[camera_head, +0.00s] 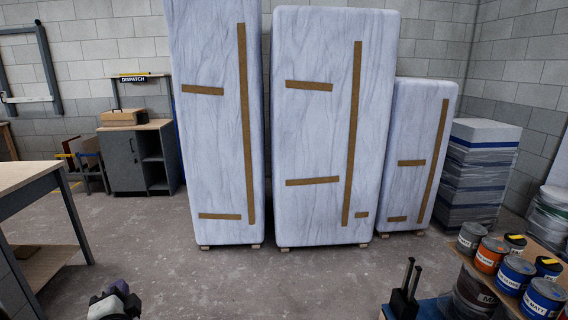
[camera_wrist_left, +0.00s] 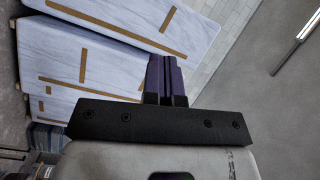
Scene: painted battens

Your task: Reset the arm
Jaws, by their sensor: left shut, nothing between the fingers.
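My left gripper (camera_head: 118,288) shows at the bottom left of the head view, low over the bare floor and apart from everything around it. Its purple fingers also show in the left wrist view (camera_wrist_left: 165,78), pressed together with nothing between them, in front of a black palm. The rest of the left arm is mostly out of the picture. I do not make out my right gripper in either view.
Three tall wrapped slabs with brown battens (camera_head: 212,120) stand at the back. A workbench (camera_head: 40,180) stands at left, a grey cabinet (camera_head: 138,160) behind it. Paint tins (camera_head: 489,254) and a black two-pronged object (camera_head: 404,290) are at lower right. The middle floor is clear.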

